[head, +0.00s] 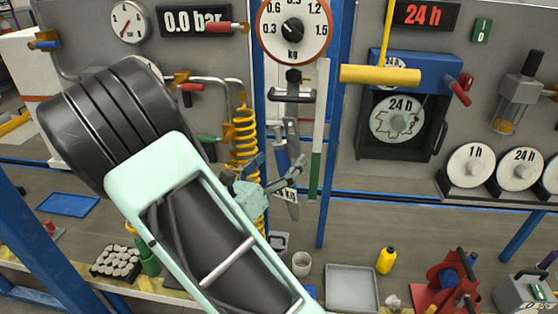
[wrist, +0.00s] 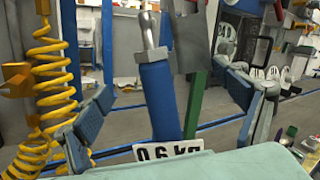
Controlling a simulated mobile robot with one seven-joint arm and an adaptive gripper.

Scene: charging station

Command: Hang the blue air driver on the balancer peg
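The blue air driver (head: 282,155) stands upright, with a metal tip on top, just beyond my gripper (head: 272,182). In the wrist view the blue driver (wrist: 160,100) lies between the two spread fingers of my gripper (wrist: 170,95), with a gap showing on each side. A white "0.6 kg" label (wrist: 168,150) shows at its lower end. The balancer (head: 293,28) has a round kg dial, with a dark bracket (head: 292,95) below it, above the driver. I cannot make out the peg clearly or what supports the driver.
A yellow coiled hose (head: 243,135) hangs close left of my gripper. A green and white vertical strip (head: 318,140) and a blue post (head: 335,130) stand close right. Below, the bench holds a grey tray (head: 352,290), a cup (head: 301,263) and a yellow bottle (head: 386,260).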

